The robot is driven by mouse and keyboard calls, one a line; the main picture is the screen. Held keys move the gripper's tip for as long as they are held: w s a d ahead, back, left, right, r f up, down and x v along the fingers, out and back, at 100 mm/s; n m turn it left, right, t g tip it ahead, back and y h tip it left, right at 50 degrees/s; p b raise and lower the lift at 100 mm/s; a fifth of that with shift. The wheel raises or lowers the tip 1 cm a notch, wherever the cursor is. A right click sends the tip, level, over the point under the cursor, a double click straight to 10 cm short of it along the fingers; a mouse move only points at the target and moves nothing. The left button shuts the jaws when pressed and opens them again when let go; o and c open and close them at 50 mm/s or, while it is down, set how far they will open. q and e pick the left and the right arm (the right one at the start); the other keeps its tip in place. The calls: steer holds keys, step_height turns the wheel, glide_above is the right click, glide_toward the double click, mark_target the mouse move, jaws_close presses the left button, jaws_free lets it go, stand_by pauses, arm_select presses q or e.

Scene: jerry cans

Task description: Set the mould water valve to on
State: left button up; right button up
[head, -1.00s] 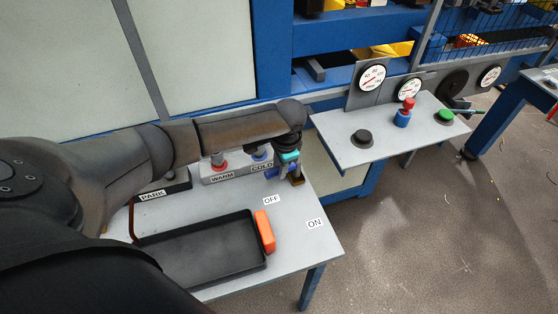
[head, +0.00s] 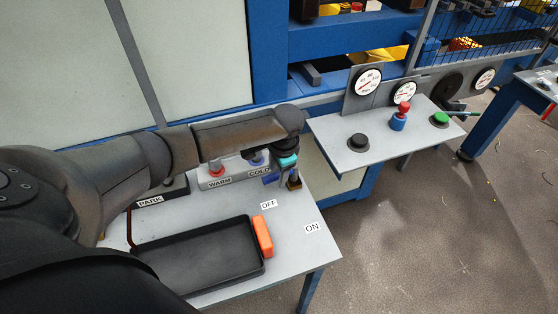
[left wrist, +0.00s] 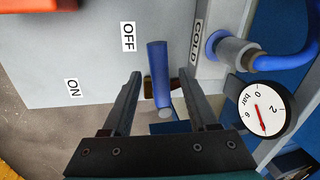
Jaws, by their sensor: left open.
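The blue valve lever (left wrist: 158,75) shows in the left wrist view, with its free end close to the OFF label (left wrist: 128,37). The ON label (left wrist: 72,88) lies farther left there. In the head view the OFF label (head: 268,204) and ON label (head: 312,228) are on the table's right part. My left gripper (head: 292,183) is above the table's back right corner, mostly hidden by my wrist. In the left wrist view my left gripper (left wrist: 160,82) is open, with a finger on each side of the lever. I cannot tell whether either finger touches it. My right gripper is out of view.
A black tray (head: 200,266) and an orange block (head: 263,236) lie on the table in front. The WARM and COLD manifold (head: 232,174) stands behind. A pressure gauge (left wrist: 263,108) is close to the right finger. A button shelf (head: 378,150) is to the right.

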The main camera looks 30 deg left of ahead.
arm_select(q)
step_height(320, 180, up, 15)
steer(key=s+d+p, duration=0.1)
steer(key=d+p, duration=0.1)
steer(key=shift+s+d+f, duration=0.15)
steer(key=shift+s+d, duration=0.05)
steer(key=shift+s, duration=0.1)
